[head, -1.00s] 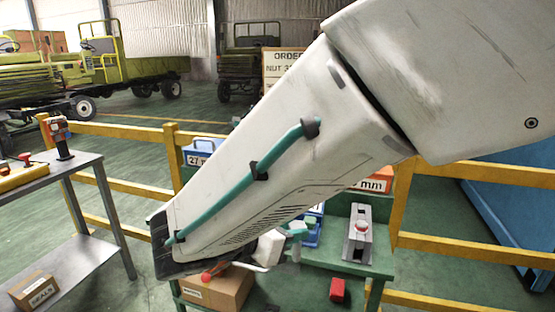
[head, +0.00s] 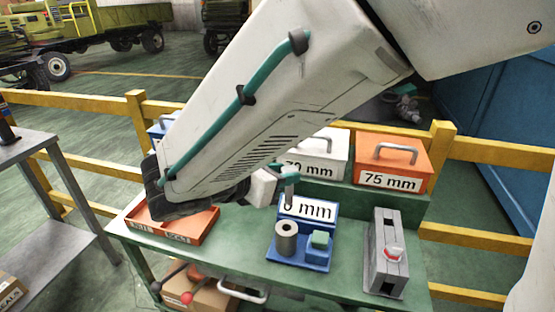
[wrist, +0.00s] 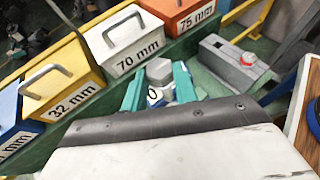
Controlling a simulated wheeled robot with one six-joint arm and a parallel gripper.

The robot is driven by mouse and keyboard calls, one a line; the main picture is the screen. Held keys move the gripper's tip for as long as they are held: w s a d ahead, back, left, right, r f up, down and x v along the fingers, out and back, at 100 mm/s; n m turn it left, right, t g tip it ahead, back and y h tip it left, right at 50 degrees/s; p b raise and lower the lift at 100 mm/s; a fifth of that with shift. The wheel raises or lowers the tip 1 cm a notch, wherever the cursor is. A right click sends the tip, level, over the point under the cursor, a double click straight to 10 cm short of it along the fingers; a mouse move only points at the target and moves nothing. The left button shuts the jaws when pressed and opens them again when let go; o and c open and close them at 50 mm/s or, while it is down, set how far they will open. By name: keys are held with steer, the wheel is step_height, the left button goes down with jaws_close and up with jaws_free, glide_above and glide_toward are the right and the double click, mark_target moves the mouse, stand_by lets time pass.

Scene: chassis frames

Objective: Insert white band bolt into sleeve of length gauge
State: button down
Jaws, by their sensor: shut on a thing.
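My gripper (head: 289,172) has teal fingers, which also show in the wrist view (wrist: 160,82). It is shut on a grey bolt (head: 290,190) whose hex head (wrist: 159,70) shows between the fingers in the wrist view. No white band can be made out on it. The bolt hangs over the bench in front of the sign of what looks like the length gauge, a blue stand (head: 313,259). Its sign reads "0 mm", with its left part covered. On the stand are a grey hollow sleeve (head: 286,239) and a green block (head: 319,240). The bolt appears above and apart from the sleeve.
A grey slotted fixture (head: 383,270) with a red-and-white piece stands at right on the green bench (head: 240,250). An orange tray (head: 195,230) lies at left. Behind are a white 70 mm box (head: 325,160) and an orange 75 mm box (head: 392,157). Yellow rails (head: 480,147) run behind.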

steer(key=shift+a, duration=0.15)
glide_above(278, 234)
steer(key=shift+f, duration=2.95)
steer(key=shift+f, duration=3.95)
steer(key=c, duration=1)
jaws_free()
steer(key=v, duration=0.7)
steer(key=shift+s+a+r, duration=0.15)
steer(key=shift+s+a, duration=0.05)
